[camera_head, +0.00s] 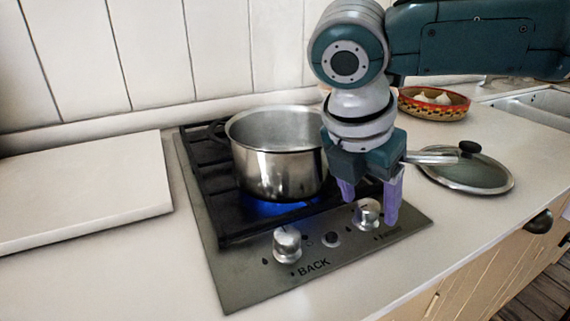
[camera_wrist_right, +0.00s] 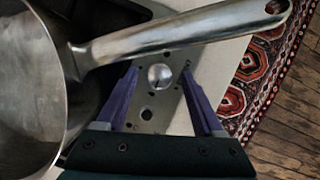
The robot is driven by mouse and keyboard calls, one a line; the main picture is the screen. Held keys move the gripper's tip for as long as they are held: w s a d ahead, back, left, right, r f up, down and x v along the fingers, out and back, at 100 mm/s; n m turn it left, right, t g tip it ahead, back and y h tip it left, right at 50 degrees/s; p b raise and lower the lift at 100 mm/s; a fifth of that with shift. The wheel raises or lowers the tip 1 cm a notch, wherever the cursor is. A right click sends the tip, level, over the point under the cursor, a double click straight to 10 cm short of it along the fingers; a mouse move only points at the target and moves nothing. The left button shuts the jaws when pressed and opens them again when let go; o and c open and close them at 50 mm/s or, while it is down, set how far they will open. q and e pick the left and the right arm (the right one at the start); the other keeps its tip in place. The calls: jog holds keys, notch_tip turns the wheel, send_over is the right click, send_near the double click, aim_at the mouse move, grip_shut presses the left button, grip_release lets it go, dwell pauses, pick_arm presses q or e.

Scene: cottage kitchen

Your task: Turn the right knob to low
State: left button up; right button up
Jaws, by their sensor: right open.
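The right knob (camera_head: 368,213), round and silver, is on the front panel of the black and steel hob (camera_head: 240,272). My right gripper (camera_head: 369,206) is open and points down at this knob, with one purple finger on each side in the picture. In the right wrist view the knob (camera_wrist_right: 160,76) shows between the two spread fingertips (camera_wrist_right: 160,71). I cannot tell whether a finger touches it. A second silver knob (camera_head: 287,244) is to the left, with a small dark button (camera_head: 331,239) between them. My left gripper is not in view.
A steel pot (camera_head: 280,170) stands on the hob over a blue flame (camera_head: 268,209). Its handle (camera_wrist_right: 190,32) reaches past my right gripper. A glass lid (camera_head: 467,178) lies on the counter at right, near a patterned bowl (camera_head: 434,108). A white board (camera_head: 85,190) is at left.

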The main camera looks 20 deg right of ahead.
grip_shut()
dwell(0.4)
jog(key=shift+r, duration=0.1)
